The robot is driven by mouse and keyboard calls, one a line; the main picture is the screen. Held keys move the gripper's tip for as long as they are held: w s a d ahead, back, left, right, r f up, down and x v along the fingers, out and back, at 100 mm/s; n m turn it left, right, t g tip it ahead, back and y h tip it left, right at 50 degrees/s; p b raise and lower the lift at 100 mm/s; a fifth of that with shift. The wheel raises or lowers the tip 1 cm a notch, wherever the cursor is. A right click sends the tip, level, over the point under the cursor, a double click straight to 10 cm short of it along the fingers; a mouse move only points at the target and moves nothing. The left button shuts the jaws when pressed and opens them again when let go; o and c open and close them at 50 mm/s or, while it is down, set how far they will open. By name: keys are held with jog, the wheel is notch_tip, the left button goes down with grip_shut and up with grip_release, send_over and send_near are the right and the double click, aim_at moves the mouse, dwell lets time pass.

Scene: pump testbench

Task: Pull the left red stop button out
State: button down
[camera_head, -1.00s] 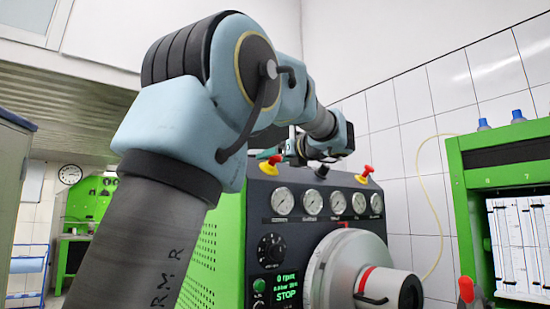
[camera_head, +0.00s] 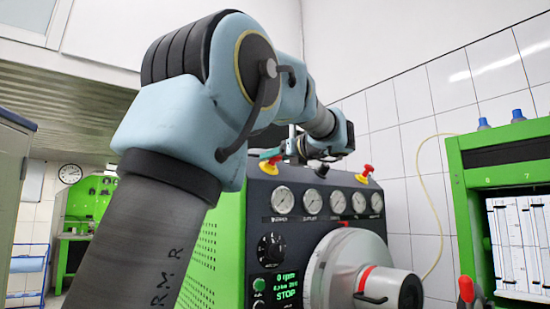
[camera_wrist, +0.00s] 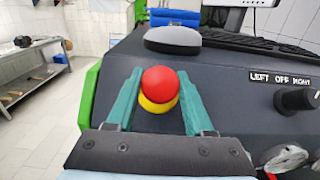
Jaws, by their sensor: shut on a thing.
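The left red stop button (camera_wrist: 160,82) has a round red head over a yellow base (camera_wrist: 158,104). It sits on the dark sloped top of the test bench, and in the head view the button (camera_head: 276,160) shows at the bench's upper left edge. My gripper (camera_wrist: 160,76) has its two teal fingers on either side of the red head, shut on it. In the head view my gripper (camera_head: 270,154) is small and partly hidden by my arm. The exact finger contact is hard to see.
A second red stop button (camera_head: 367,169) stands to the right on the same bench. Several gauges (camera_head: 313,201) and a display (camera_head: 287,284) reading 0 rpm and STOP are on the front. A grey rounded device (camera_wrist: 173,39) lies just beyond the gripper. A knob (camera_wrist: 296,98) is at the right.

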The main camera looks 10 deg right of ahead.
jog(key=shift+s+d+r+p, duration=0.25)
jog(key=shift+s+r+p, duration=0.2)
jog(key=shift+s+r, duration=0.15)
jog(key=shift+c, duration=1.4)
grip_release()
jog(key=b+v, duration=0.3)
jog(key=v, duration=0.7)
jog(key=shift+s+d, duration=0.2)
jog(key=shift+s, duration=0.1)
